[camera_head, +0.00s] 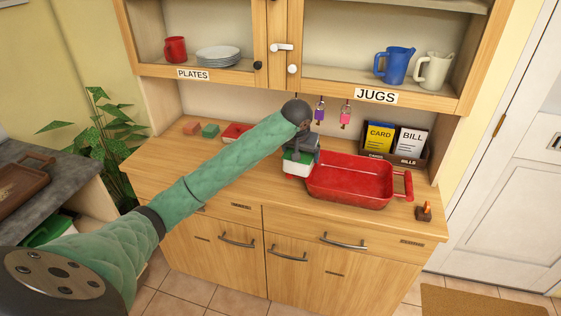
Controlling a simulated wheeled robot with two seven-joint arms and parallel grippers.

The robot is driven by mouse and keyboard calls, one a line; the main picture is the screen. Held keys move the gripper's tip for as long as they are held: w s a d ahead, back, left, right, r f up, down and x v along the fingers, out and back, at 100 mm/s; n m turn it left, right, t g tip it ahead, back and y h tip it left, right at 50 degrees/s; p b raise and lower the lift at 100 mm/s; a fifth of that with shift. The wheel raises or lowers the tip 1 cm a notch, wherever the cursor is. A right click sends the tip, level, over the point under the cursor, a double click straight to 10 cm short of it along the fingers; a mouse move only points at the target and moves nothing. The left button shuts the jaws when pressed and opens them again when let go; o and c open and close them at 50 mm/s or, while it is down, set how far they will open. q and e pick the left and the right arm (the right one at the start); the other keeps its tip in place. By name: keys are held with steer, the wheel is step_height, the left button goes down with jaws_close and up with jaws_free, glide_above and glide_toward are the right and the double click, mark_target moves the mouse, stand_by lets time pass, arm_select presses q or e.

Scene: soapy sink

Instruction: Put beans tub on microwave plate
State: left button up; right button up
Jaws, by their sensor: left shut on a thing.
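My left arm reaches across from the lower left to the wooden dresser. My left gripper (302,152) is shut on a small white tub with a green top (296,168), at the left end of the red tray. Part of the tub is hidden by the gripper, and I cannot read a label on it. I cannot tell whether it touches the counter or the tray. No microwave or microwave plate shows. My right gripper is not in view.
The red tray (350,192) stands right of the tub. A small red item (236,132) and red and green blocks (210,131) lie at the back left. A card and bill box (396,146) stands back right. The dresser's counter (170,165) is clear at front left.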

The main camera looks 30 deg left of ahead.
arm_select(q)
steer(key=w+a+r+n, duration=0.1)
steer(key=w+a+r, duration=0.1)
steer(key=w+a, duration=0.45)
steer(key=a+f+p, duration=0.1)
steer(key=a+f, duration=0.1)
steer(key=a, duration=0.2)
steer(key=s+a+f+p, duration=0.1)
steer(key=a+f+p, duration=0.1)
steer(key=a, duration=0.2)
steer(key=a+f+p, duration=0.1)
steer(key=a+f, duration=0.2)
steer(key=a, duration=0.1)
steer(key=shift+s+a+p, duration=0.2)
steer(key=shift+s+p, duration=0.05)
steer(key=shift+p, duration=0.15)
steer(key=shift+f+p, duration=0.4)
steer(key=shift+f, duration=0.25)
steer(key=shift+a+f+p, duration=0.1)
steer(key=shift+f+p, duration=0.5)
steer(key=shift+f, duration=0.85)
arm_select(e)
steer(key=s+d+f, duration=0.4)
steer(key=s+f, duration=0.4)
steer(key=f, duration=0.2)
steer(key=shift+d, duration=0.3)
arm_select(q)
steer(key=shift+f, duration=0.1)
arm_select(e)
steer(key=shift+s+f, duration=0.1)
